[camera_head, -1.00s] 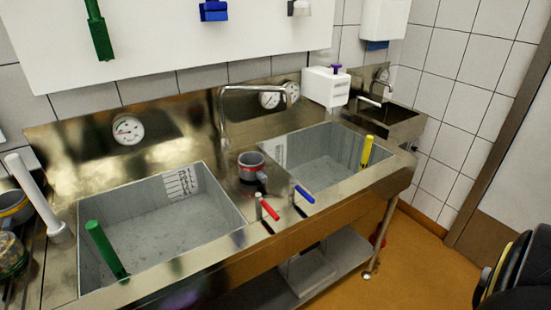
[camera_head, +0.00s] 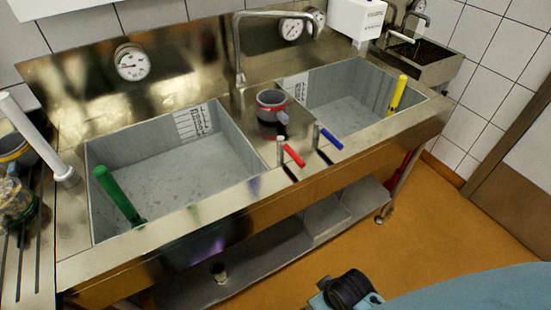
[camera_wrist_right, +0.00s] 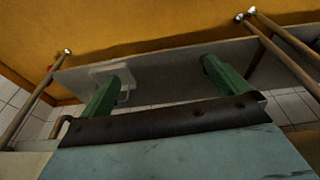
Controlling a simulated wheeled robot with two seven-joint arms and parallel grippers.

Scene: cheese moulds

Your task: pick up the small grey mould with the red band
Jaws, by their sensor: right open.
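The small grey mould with the red band (camera_head: 271,105) stands upright on the steel strip between the two sinks, below the tap in the head view. My right gripper (camera_wrist_right: 160,83) shows in the right wrist view as two green fingers set wide apart, with nothing between them. Beyond the fingers are the lower shelf and the orange floor; the mould is not in that view. In the head view, a part of my own arm shows at the bottom right, well apart from the mould. My left gripper is not in view.
The left sink (camera_head: 250,140) holds a green-handled tool (camera_head: 119,196). The right sink (camera_head: 432,99) holds a yellow-handled one (camera_head: 397,95). Red (camera_head: 294,155) and blue (camera_head: 331,139) levers stand in front of the mould. The tap (camera_head: 238,50) rises behind it. A lower shelf (camera_head: 270,262) runs underneath.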

